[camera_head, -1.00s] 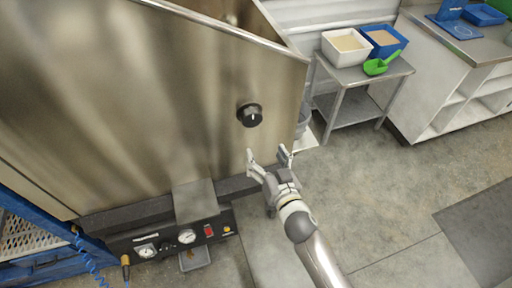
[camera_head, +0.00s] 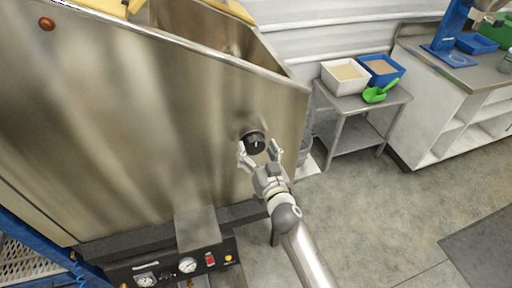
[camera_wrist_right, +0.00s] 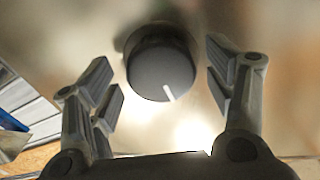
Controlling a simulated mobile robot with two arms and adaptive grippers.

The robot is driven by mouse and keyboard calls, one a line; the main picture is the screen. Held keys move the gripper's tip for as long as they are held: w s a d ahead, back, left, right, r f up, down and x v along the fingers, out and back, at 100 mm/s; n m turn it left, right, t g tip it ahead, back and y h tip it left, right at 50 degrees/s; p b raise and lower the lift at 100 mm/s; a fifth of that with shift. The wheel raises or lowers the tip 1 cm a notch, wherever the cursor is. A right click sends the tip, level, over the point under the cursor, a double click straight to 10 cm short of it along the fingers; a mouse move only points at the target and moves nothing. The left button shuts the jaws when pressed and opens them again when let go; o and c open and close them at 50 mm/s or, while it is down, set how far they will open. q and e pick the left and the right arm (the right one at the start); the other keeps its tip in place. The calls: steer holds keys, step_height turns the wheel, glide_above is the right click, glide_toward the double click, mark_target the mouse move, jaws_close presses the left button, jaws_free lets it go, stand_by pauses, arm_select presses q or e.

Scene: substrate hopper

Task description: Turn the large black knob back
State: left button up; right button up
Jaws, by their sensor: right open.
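The large black knob (camera_head: 254,142) sits on the lower right of the hopper's steel front wall (camera_head: 150,120). In the right wrist view the knob (camera_wrist_right: 161,70) lies between the two fingers, with clear gaps on both sides. Its white mark points down and slightly right there. My right gripper (camera_head: 259,152) is open, its fingertips just below and beside the knob in the head view; the right wrist view shows the open fingers (camera_wrist_right: 165,85) apart. I cannot tell whether any finger touches the wall. My left gripper is not in view.
A panel with gauges and a red switch (camera_head: 210,259) is low on the hopper. To the right, a small metal table (camera_head: 345,103) bears a white bin (camera_head: 329,84), a blue bin (camera_head: 398,68) and a green scoop (camera_head: 375,95). Open floor (camera_head: 400,215) lies right of my arm.

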steer(key=shift+w+a, duration=0.2)
steer(key=shift+w, duration=0.2)
steer(key=c, duration=1)
steer(key=shift+n, duration=0.4)
steer(key=n, duration=0.4)
steer(key=shift+n+b, duration=0.3)
steer(key=shift+b, duration=0.1)
steer(key=n, duration=0.5)
steer(key=shift+d+n+b, duration=0.1)
steer(key=shift+n+b, duration=0.25)
steer(key=shift+n, duration=0.05)
